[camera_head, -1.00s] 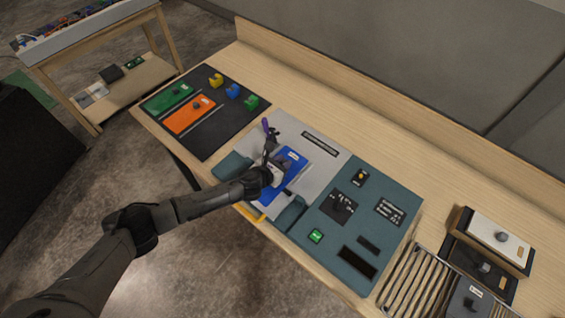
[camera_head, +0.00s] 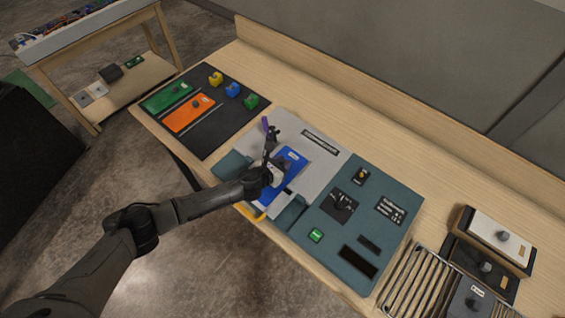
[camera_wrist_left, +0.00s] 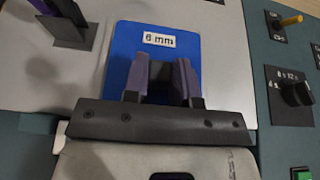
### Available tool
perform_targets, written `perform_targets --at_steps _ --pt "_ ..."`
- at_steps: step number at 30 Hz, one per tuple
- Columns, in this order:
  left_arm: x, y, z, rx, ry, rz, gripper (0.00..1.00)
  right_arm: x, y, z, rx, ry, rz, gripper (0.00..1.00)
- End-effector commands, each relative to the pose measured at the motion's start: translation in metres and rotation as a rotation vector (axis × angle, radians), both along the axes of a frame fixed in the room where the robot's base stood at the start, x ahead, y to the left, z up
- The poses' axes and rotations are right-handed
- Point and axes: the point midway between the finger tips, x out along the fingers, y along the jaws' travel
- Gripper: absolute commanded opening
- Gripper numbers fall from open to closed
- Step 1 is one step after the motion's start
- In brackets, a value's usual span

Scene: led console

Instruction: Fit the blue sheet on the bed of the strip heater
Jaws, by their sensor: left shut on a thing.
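The blue sheet (camera_head: 292,157) lies over the grey bed (camera_head: 328,163) of the strip heater (camera_head: 372,222). Whether it rests flat or hangs just above the bed, I cannot tell. My left gripper (camera_head: 271,172) is shut on the blue sheet, above its near part. In the left wrist view, the blue sheet (camera_wrist_left: 124,42) carries a "6 mm" label, and the purple-padded fingers of my left gripper (camera_wrist_left: 161,85) close on a dark grip on it. My right gripper is not in view.
A purple-handled black piece (camera_head: 266,126) stands at the bed's far left. The heater's panel has a black dial (camera_head: 342,203) and a green button (camera_head: 316,235). A black mat (camera_head: 213,125) holds green and orange sheets. A wire rack (camera_head: 412,281) stands at right.

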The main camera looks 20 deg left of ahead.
Motion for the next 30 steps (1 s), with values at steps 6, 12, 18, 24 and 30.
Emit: perform_targets --at_steps 6,12,18,24,30 --pt "0.000 0.000 -0.002 0.000 -0.001 0.000 0.00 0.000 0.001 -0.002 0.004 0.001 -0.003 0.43" --pt "0.000 0.000 -0.005 0.001 -0.001 0.000 0.00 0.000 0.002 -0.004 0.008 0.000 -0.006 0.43" --pt "0.000 0.000 -0.007 0.001 -0.001 0.000 0.00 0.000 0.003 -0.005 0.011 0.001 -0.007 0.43" --pt "0.000 0.000 -0.009 0.001 -0.001 0.000 0.00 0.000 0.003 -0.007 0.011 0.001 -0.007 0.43" --pt "0.000 0.000 -0.012 0.001 -0.001 0.000 0.00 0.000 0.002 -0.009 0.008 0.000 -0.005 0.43"
